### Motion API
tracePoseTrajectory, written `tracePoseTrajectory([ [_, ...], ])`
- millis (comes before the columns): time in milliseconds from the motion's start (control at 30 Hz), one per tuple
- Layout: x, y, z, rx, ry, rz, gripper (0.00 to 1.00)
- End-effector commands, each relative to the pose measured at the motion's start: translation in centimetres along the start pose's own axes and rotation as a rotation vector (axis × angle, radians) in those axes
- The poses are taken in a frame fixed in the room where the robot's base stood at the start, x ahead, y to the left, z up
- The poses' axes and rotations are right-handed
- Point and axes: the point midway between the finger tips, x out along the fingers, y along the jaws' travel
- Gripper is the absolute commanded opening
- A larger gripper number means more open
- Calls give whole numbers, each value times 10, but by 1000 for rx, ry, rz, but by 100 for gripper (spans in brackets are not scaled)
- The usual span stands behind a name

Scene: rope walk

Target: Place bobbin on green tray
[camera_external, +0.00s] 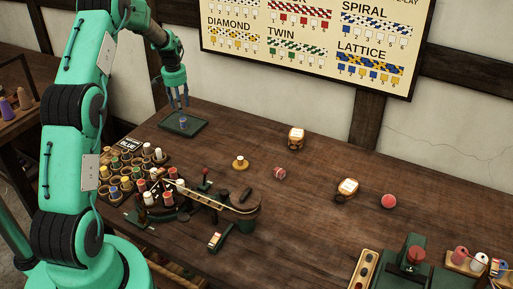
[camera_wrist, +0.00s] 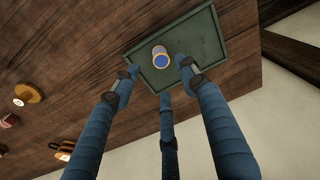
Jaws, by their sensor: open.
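A green tray (camera_external: 196,126) lies flat on the back left of the wooden table. A small blue bobbin (camera_external: 183,121) with a pale rim stands on it. In the wrist view the bobbin (camera_wrist: 160,57) is inside the rim of the tray (camera_wrist: 207,38), toward its left part. My gripper (camera_external: 180,102) points down just above the bobbin. In the wrist view the blue fingers of my gripper (camera_wrist: 160,78) are spread, with nothing between them. Whether a fingertip touches the bobbin or tray cannot be told.
A rack of several coloured bobbins (camera_external: 140,170) and a wooden winding device (camera_external: 205,195) stand in front of the tray. A yellow-topped spool (camera_external: 240,163), a small barrel (camera_external: 296,139) and a red ball (camera_external: 389,201) are farther right.

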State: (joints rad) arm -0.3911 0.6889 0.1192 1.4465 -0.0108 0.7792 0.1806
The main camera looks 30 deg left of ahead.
Motion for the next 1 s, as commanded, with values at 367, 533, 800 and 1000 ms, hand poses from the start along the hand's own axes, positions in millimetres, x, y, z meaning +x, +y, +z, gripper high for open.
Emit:
tracePoseTrajectory([
  [367, -30, 0, 0, 0, -1, 0, 44],
  [533, -30, 0, 0, 0, -1, 0, 44],
  [800, -30, 0, 0, 0, -1, 0, 44],
  [1000, -30, 0, 0, 0, -1, 0, 44],
])
